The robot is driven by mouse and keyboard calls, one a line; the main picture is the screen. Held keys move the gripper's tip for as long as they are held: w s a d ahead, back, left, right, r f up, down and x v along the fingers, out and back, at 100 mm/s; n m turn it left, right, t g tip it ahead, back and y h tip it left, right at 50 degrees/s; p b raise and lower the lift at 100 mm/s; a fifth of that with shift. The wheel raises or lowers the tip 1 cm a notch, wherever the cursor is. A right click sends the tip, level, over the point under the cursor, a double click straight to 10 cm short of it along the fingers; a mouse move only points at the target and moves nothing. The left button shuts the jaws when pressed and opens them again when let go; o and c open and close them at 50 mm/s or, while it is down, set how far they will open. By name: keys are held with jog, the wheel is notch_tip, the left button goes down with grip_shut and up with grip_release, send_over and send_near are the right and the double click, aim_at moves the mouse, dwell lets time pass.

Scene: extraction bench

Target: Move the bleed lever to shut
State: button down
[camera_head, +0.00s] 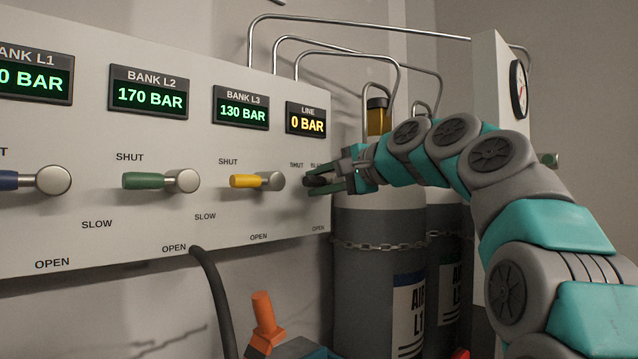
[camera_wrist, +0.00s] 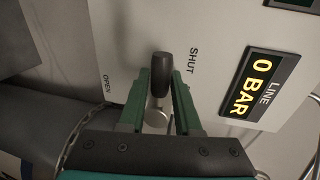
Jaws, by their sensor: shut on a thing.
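The bleed lever (camera_head: 314,181) has a short black handle at the right end of the white panel (camera_head: 215,150). It points left, roughly level, beside the small SHUT label, with OPEN lower down. In the wrist view, the black handle (camera_wrist: 162,72) stands between the SHUT label (camera_wrist: 193,62) and the OPEN label (camera_wrist: 107,86); its round metal pivot (camera_wrist: 156,117) shows below. My gripper (camera_head: 322,184) is shut on the handle, with one green finger on each side in the wrist view (camera_wrist: 156,85). The fingers partly hide the lever in the head view.
A yellow lever (camera_head: 245,181), a green lever (camera_head: 145,181) and a blue lever (camera_head: 10,180) lie to the left. The LINE display (camera_head: 306,121) reads 0 BAR. Grey cylinders (camera_head: 375,270) with a chain stand right of the panel. A black hose (camera_head: 215,290) hangs below.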

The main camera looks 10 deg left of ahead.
jog(key=shift+r, duration=0.1)
jog(key=c, duration=0.6)
grip_release()
jog(key=v, duration=0.7)
jog(key=shift+s+d+b, duration=0.2)
jog(key=shift+d+b, duration=0.1)
jog(key=shift+d, duration=0.05)
